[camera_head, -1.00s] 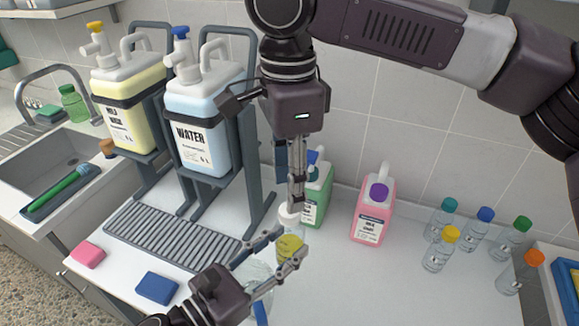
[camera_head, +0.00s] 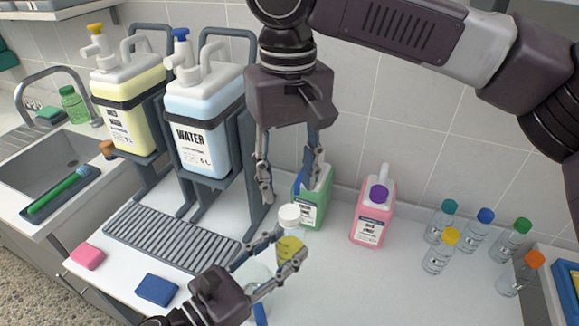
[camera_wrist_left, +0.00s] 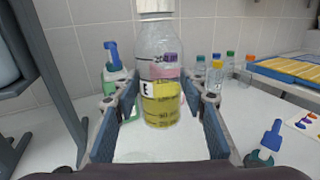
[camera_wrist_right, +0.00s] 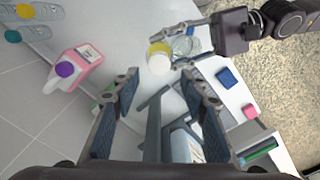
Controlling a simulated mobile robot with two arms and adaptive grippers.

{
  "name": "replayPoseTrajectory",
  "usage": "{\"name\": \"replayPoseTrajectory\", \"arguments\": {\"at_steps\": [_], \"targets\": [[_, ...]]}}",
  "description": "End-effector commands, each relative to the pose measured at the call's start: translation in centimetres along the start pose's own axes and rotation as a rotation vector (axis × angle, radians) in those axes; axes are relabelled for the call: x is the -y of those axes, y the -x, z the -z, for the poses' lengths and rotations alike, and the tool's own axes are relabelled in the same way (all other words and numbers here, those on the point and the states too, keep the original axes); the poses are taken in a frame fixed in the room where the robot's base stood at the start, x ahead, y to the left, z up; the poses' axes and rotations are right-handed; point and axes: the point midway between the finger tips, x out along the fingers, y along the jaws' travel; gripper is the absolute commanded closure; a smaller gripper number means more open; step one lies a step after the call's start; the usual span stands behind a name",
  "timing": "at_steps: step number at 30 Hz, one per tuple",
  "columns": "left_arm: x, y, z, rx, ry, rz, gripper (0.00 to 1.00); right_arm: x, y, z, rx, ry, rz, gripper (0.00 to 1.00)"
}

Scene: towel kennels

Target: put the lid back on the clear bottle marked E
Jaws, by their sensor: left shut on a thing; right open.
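The clear bottle marked E (camera_head: 290,247) holds yellow liquid and stands upright in my left gripper (camera_head: 284,243), which is shut on its body. Its E label shows in the left wrist view (camera_wrist_left: 147,88). The white lid (camera_head: 289,214) sits on the bottle's top; it also shows in the left wrist view (camera_wrist_left: 155,8) and the right wrist view (camera_wrist_right: 158,64). How tightly it is seated I cannot tell. My right gripper (camera_head: 288,197) is open and empty, just above the lid, its fingers apart on either side and clear of it.
A green bottle (camera_head: 312,207) and a pink bottle (camera_head: 371,222) stand behind to the right. Several small capped bottles (camera_head: 441,250) stand farther right. The water jug's rack (camera_head: 255,130) is close on the left. A clear vessel (camera_wrist_right: 186,46) is beside the left gripper. The counter's middle right is free.

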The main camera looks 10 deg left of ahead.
Motion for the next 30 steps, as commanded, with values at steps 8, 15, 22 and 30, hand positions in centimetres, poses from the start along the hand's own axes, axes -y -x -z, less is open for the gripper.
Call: {"name": "replayPoseTrajectory", "arguments": {"at_steps": [8,15,22,30], "targets": [[0.0,0.0,-0.1,0.001,0.0,0.0,1.0,0.0,0.3,0.0,0.0,0.459,0.0,0.6],[0.0,0.0,-0.1,0.001,0.0,0.0,1.0,0.0,0.6,0.0,0.0,0.859,0.0,0.6],[0.0,0.0,-0.1,0.001,0.0,0.0,1.0,0.0,0.8,0.0,0.0,1.242,0.0,0.6],[0.0,0.0,-0.1,0.001,0.0,0.0,1.0,-0.1,1.1,0.0,0.0,1.693,0.0,0.6]]}}
